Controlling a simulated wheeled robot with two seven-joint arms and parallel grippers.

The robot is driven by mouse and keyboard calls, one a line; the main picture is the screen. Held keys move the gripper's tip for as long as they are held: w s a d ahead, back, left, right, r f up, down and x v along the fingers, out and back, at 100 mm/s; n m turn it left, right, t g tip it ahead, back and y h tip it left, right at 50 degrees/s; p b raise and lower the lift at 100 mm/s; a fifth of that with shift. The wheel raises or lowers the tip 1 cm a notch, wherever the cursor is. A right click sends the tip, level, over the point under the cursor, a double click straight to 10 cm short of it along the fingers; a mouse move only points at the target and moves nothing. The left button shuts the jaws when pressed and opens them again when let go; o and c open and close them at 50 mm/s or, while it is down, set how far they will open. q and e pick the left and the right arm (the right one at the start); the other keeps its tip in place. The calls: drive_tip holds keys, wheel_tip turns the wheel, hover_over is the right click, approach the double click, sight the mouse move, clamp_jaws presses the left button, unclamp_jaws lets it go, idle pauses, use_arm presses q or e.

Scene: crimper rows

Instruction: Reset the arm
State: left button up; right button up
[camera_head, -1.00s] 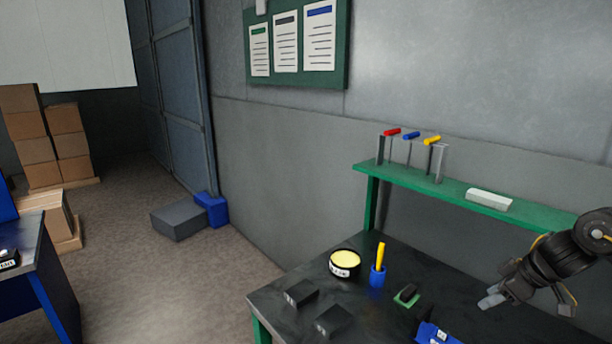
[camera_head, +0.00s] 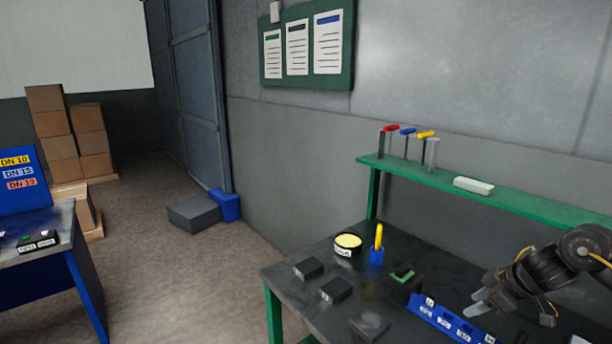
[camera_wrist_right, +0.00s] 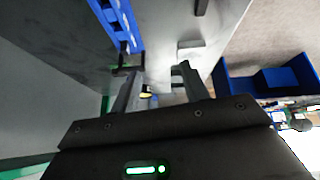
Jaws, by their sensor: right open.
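My right gripper (camera_head: 480,304) is at the lower right of the head view, over the right part of the dark workbench (camera_head: 322,251). Its two fingers show in the right wrist view (camera_wrist_right: 158,82), apart with nothing held between them. A blue labelled rack (camera_head: 450,322) lies on the bench just below and left of the gripper in the head view. My left gripper is not in view.
On the bench are a yellow-topped round tin (camera_head: 347,244), a blue cup with a yellow stick (camera_head: 377,256), a green-and-black item (camera_head: 402,273) and several dark blocks (camera_head: 335,290). A green shelf (camera_head: 520,205) runs behind. A blue table (camera_head: 85,285) stands left, with open floor between.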

drive_tip(key=a+f+n+t+y, duration=0.1)
drive_tip(key=a+f+n, duration=0.1)
drive_tip(key=a+f, duration=0.5)
drive_tip(key=a+f+n+t+y, duration=0.1)
drive_tip(key=a+f+n, duration=0.15)
drive_tip(key=a, duration=0.75)
drive_tip(key=s+a+f+m+t, duration=0.2)
drive_tip(key=s+a+f+m, duration=0.15)
drive_tip(key=s+a, duration=0.45)
drive_tip(key=s+d+f+m+g+h, duration=0.2)
drive_tip(key=s+f+m+g+h, duration=0.15)
drive_tip(key=s, duration=0.95)
drive_tip(key=s+d+f+m+g+h, duration=0.2)
drive_tip(key=s+d+f+m, duration=0.15)
drive_tip(key=s, duration=0.85)
wheel_tip(320, 180, down, 34)
drive_tip(key=s+g+b, duration=0.2)
drive_tip(key=b, duration=0.4)
use_arm(q)
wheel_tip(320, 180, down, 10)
drive_tip(key=b, duration=0.4)
use_arm(e)
drive_tip(key=s+d+f, duration=0.2)
drive_tip(key=s+f, duration=1.3)
drive_tip(key=f, duration=0.2)
drive_tip(key=shift+s+f+g, duration=0.35)
